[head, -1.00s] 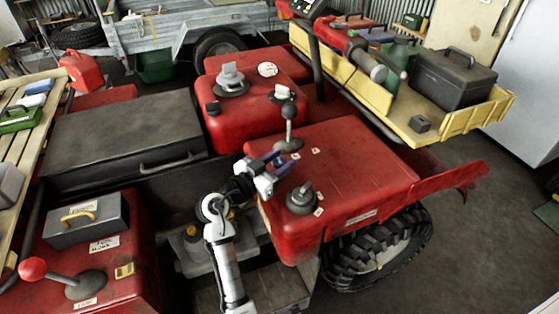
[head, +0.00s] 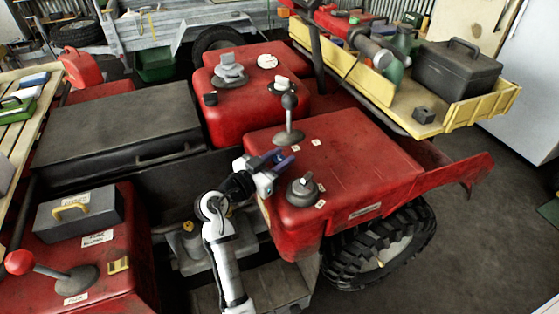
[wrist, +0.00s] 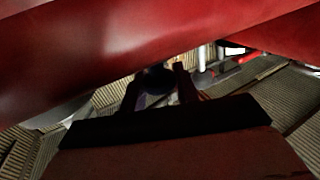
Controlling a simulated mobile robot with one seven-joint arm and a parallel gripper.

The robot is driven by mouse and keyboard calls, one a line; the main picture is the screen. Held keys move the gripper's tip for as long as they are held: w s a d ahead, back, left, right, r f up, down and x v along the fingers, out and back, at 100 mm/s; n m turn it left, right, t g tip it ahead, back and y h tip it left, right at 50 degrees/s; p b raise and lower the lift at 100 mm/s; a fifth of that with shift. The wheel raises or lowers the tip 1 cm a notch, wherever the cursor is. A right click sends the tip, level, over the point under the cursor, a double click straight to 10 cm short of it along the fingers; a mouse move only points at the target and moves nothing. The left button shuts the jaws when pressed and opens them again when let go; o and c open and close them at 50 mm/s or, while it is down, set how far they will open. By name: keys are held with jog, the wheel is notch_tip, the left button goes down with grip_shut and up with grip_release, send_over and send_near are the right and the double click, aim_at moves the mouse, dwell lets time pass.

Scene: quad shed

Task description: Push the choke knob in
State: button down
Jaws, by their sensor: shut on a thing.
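My gripper (head: 284,158) has purple fingers and is beside the left edge of the red bodywork (head: 345,165), just below the base of a dark ball-topped lever (head: 289,102). In the wrist view my gripper (wrist: 157,75) is seen from behind, its two dark fingers on either side of a dark round knob (wrist: 154,80). It is shut on this knob, which looks like the choke knob. The knob is in deep shadow, and its stem and mounting are hidden. In the head view the fingers and bodywork hide it.
A grey knobbed fitting (head: 302,190) stands on the bodywork close to my gripper. Red bodywork hangs close across the top of the wrist view. A black box seat (head: 115,125) is at left, and a yellow rack (head: 470,112) with a black case (head: 457,72) is at right.

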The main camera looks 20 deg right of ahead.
jog(key=shift+f, duration=0.25)
jog(key=c, duration=1)
grip_release()
jog(key=shift+r, duration=0.1)
jog(key=shift+c, duration=0.2)
jog(key=shift+a, duration=0.1)
jog(key=b+v, duration=0.3)
jog(key=v, duration=1)
jog(key=shift+s+a+b, duration=0.25)
jog(key=shift+a+b, duration=0.05)
jog(key=shift+a, duration=0.05)
